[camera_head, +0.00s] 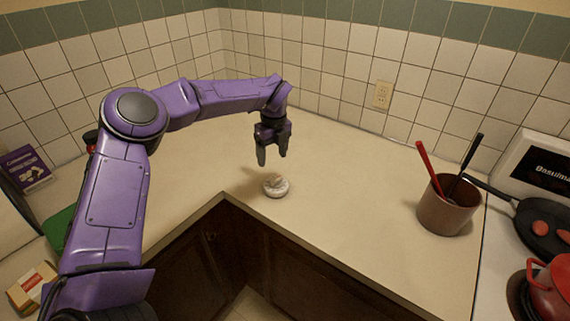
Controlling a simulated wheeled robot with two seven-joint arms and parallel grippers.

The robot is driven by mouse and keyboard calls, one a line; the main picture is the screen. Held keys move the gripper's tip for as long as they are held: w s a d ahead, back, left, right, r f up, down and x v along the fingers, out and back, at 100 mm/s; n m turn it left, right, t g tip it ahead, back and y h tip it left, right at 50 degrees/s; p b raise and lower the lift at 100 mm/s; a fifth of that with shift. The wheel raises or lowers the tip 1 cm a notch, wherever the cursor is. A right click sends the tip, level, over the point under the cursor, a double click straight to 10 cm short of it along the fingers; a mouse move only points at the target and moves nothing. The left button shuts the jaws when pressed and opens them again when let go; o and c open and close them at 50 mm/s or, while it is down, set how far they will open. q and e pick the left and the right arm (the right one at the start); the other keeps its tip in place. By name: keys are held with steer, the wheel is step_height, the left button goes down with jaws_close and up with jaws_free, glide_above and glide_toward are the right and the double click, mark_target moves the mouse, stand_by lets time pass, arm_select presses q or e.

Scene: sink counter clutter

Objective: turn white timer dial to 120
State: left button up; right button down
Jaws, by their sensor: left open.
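The white timer (276,187) is a small round thing lying on the beige counter near its inner corner. Its dial faces up, but its marks are too small to read. My left gripper (273,158) points down above and just behind the timer. Its two dark fingers are apart with nothing between them, and a gap shows between the fingertips and the timer. My right gripper is not in view.
A brown utensil pot (446,208) with red and black handles stands at the right, by a stove with a black pan (545,228) and red pot (555,290). Boxes (33,284) lie at the left. The counter (345,185) around the timer is clear.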

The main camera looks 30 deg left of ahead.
arm_select(q)
steer(key=w+n, duration=0.1)
steer(key=p, duration=0.3)
glide_above(276, 178)
steer(key=shift+h, duration=0.4)
steer(key=f, duration=0.4)
steer(key=shift+s+f, duration=0.15)
steer(key=shift+s, duration=0.2)
steer(key=f, duration=0.2)
steer(key=w+f+p, duration=0.1)
steer(key=f, duration=0.2)
steer(key=shift+s+r, duration=0.1)
steer(key=shift+s, duration=0.15)
steer(key=shift+c, duration=1.2)
steer(key=c, duration=0.8)
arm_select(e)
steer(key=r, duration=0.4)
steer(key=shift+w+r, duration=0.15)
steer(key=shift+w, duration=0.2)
